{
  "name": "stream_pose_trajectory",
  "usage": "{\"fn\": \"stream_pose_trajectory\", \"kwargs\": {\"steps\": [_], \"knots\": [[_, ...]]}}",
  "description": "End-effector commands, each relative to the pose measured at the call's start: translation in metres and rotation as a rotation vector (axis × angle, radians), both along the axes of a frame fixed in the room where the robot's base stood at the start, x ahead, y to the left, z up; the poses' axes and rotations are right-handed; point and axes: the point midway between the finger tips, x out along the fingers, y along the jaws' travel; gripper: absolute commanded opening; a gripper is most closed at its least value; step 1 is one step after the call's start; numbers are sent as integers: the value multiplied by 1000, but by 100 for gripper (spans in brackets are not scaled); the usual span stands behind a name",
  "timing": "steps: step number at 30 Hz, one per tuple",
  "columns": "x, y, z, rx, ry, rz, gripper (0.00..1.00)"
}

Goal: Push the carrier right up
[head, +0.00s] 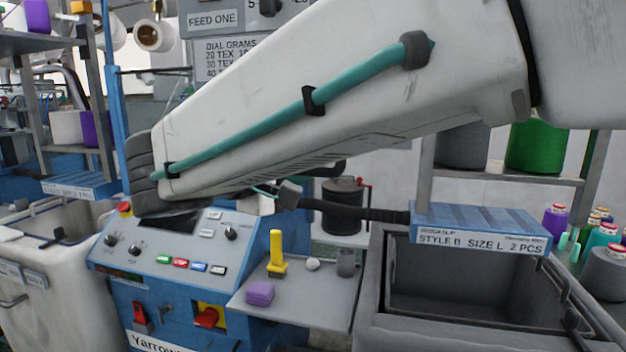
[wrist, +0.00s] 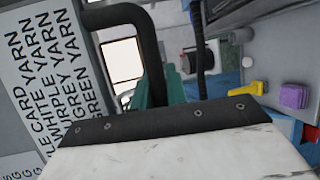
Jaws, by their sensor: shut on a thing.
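I cannot make out the carrier for certain in either view. My white arm crosses the head view from the upper right to the left and covers the middle of the scene. My gripper (wrist: 165,120) shows in the wrist view only as a white body with a dark screwed band. Its fingertips are hidden behind that band. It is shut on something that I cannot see. A dark block (head: 290,195) with a black rod (head: 355,209) reaches right from under my arm. A bent black tube (wrist: 150,45) and a teal part (wrist: 155,92) lie beyond the band.
A blue control panel (head: 180,258) stands below my arm. A small tray (head: 325,292) beside it holds a yellow-handled thing (head: 277,255), a purple block (head: 260,293), a white ball and a grey cup. A grey bin (head: 375,328) stands right, with a blue label box (head: 480,225) above.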

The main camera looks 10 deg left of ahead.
Motion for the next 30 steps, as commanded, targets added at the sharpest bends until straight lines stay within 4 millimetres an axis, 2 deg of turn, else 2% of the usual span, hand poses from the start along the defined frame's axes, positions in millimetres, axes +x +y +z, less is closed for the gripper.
{"fn": "stream_pose_trajectory", "kwargs": {"steps": [11,12,14,15,25,30], "knots": [[1,0,8,5,-13,1,0],[1,-1,9,6,-14,0,17],[1,-1,9,6,-13,1,34],[1,-1,8,5,-13,1,36],[-2,1,6,3,-8,0,36],[-22,14,10,4,-7,3,36]]}}
